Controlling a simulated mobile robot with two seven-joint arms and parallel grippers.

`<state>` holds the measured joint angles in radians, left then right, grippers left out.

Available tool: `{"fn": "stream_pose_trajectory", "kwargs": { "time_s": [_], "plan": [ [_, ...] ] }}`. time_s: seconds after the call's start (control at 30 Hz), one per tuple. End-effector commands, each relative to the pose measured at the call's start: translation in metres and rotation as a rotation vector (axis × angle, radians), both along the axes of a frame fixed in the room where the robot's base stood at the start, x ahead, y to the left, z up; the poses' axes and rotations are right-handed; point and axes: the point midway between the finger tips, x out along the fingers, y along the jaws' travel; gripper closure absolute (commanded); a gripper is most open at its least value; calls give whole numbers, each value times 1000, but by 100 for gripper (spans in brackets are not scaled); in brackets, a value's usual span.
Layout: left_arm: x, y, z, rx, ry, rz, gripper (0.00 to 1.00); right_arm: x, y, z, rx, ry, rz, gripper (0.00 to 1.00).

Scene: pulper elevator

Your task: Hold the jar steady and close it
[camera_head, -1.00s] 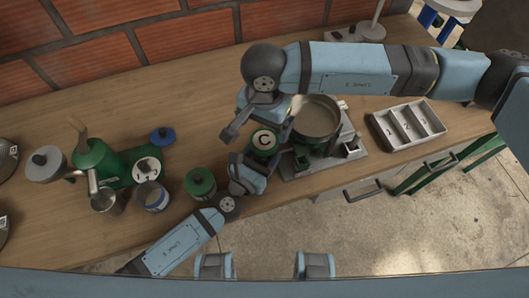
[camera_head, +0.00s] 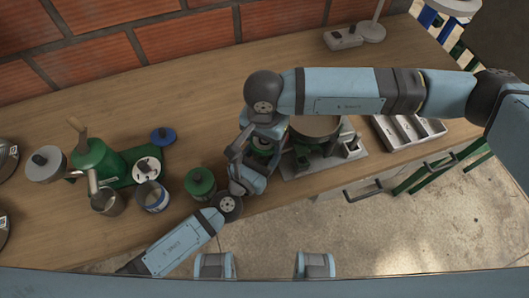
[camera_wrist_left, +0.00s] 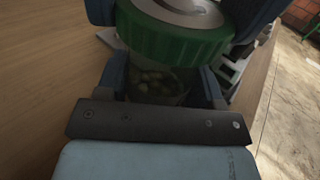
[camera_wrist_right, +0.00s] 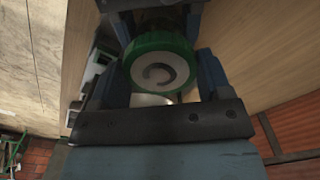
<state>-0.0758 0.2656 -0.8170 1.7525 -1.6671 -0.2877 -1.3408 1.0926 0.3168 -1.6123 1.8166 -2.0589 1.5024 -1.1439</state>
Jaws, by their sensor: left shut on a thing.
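The jar (camera_wrist_left: 155,85) is clear, with small pale pieces inside, and stands upright between the fingers of my left gripper (camera_head: 256,163), which is shut on it. Its ridged green lid (camera_wrist_left: 175,42) sits at the jar's mouth; I cannot tell whether it is tight. In the head view the right gripper mostly hides the lid and jar.
A pan (camera_head: 316,127) on a metal stand is close to the right of the jar. A green-lidded canister (camera_head: 200,182) stands left of my left gripper, with a green machine (camera_head: 97,158) beyond. A grey compartment tray (camera_head: 408,130) lies at the right.

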Motion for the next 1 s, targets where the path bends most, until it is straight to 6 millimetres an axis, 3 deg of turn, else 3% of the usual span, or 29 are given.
{"fn": "stream_pose_trajectory", "kwargs": {
  "time_s": [0.27, 0.3, 0.4, 0.73, 1.0],
  "plan": [
    [0, 0, 0, 1, 1, -1, 100, 0, 0, 0, 0, 0, -5, 58],
    [0, 0, 0, 1, 1, -1, 100, 0, 0, 0, 1, 0, -5, 22],
    [0, 0, 0, 1, 1, -1, 100, 0, 0, 0, 0, 0, -5, 0],
    [0, 0, 0, 1, 1, 0, 100, 1, 0, 8, 1, -3, -5, 0],
    [0, 0, 0, 1, 1, 0, 100, 1, 0, 59, 2, -5, -3, 0]
  ]
}}
